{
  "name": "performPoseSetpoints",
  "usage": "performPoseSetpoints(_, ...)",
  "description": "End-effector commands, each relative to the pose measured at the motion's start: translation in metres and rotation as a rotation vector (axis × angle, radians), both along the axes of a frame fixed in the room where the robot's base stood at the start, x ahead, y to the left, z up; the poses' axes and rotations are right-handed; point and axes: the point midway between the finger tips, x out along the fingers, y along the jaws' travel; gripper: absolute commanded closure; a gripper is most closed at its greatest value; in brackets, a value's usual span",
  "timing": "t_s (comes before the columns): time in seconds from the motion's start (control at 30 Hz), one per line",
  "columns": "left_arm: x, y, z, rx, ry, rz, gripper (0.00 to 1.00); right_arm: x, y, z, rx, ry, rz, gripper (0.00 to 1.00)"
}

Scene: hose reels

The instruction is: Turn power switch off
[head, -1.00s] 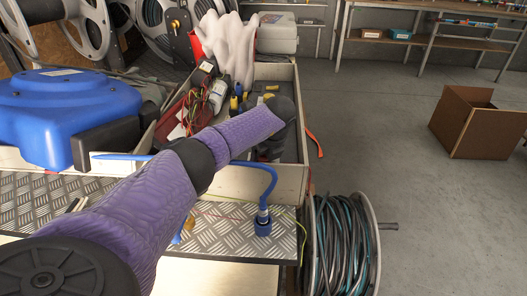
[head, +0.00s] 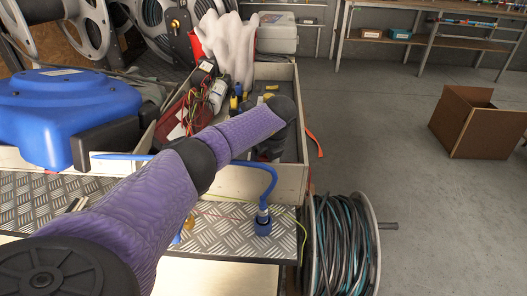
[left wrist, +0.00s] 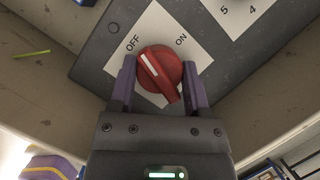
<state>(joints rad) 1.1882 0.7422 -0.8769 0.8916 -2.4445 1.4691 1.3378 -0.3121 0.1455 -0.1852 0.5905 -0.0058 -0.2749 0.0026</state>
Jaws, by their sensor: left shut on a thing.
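The power switch (left wrist: 168,77) is a red rotary knob on a white label marked OFF and ON, on a dark panel (left wrist: 98,66) in the left wrist view. The white line on the knob points up-left, towards OFF. My left gripper (left wrist: 159,63) is shut on the knob, with one purple finger on each side of it. In the head view my left arm reaches into the wooden tray; its dark wrist hides the switch there. My right gripper is not in view.
A blue machine (head: 62,108) stands at the left. A blue hose end (head: 262,222) rises from the metal plate. A hose reel (head: 340,245) stands below. The floor at the right is clear up to a cardboard box (head: 484,128).

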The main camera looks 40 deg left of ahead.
Motion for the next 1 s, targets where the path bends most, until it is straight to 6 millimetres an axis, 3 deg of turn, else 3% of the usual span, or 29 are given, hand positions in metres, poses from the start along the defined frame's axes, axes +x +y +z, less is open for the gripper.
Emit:
performPoseSetpoints(0.4, -0.001, -0.002, -0.003, -0.006, 0.007, -0.002, 0.98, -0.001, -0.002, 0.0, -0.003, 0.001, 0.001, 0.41)
performPoseSetpoints(0.43, -0.001, -0.002, -0.003, -0.006, 0.007, -0.002, 0.33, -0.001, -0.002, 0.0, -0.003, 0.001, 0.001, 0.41)
performPoseSetpoints(0.57, -0.001, -0.002, -0.002, -0.005, 0.005, -0.002, 0.05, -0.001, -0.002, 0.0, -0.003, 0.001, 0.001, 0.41)
performPoseSetpoints(0.83, 0.0, -0.001, 0.0, -0.003, 0.002, -0.001, 0.05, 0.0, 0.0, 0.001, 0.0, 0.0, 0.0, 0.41)
performPoseSetpoints(1.0, -0.003, -0.012, 0.037, -0.002, -0.003, -0.004, 0.05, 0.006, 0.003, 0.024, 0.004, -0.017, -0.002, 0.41)
